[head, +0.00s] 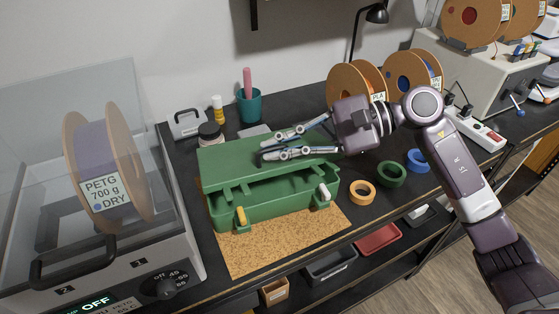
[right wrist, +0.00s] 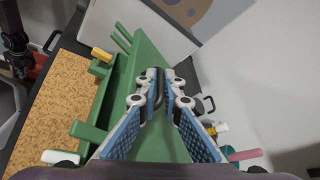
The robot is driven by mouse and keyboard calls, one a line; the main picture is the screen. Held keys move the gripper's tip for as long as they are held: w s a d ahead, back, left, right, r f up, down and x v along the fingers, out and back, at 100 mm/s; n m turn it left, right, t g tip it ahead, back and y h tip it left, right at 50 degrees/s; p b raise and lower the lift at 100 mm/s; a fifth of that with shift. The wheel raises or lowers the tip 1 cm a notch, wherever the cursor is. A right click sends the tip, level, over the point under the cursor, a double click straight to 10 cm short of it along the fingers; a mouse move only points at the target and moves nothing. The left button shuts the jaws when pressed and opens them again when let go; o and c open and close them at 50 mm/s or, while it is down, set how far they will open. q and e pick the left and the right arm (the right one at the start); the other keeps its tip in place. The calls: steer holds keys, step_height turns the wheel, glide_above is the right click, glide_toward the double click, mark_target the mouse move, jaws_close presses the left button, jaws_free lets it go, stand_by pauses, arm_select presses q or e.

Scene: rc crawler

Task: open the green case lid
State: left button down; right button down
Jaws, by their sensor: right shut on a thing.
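The green case (head: 262,203) sits on a tan cork mat on the black bench. Its lid (head: 228,158) is tilted a little up at the front, and a dark gap shows between lid and base. A yellow latch (head: 241,217) and a white latch (head: 324,192) are at the case's front. My right gripper (head: 264,147) reaches over the lid from the right. In the right wrist view its fingers (right wrist: 160,92) are shut on the dark lid handle (right wrist: 154,100), which they partly hide. My left gripper is not in the head view.
A filament dryer (head: 118,261) with a clear cover stands close left of the case. Behind the case are a teal cup (head: 249,107), a small jar (head: 210,134) and a glue stick (head: 218,109). Tape rolls (head: 362,193) lie to the right. The cork mat (head: 285,238) is bare in front.

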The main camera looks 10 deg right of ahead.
steer(key=w+r, duration=0.1)
steer(key=r+m, duration=0.1)
steer(key=shift+w+a+r+g+p, duration=0.15)
steer(key=shift+w+r+g+p, duration=0.2)
steer(key=shift+w+r+g, duration=0.05)
steer(key=shift+w+a+r+m+g+h, duration=0.2)
steer(key=shift+w+r+m+g+h, duration=0.1)
steer(key=shift+w+r+m, duration=0.4)
steer(key=c, duration=2.4)
jaws_free()
steer(key=shift+d, duration=0.15)
steer(key=v, duration=1.1)
steer(key=shift+w+d+r, duration=0.1)
steer(key=shift+d+r, duration=0.1)
steer(key=shift+d, duration=0.15)
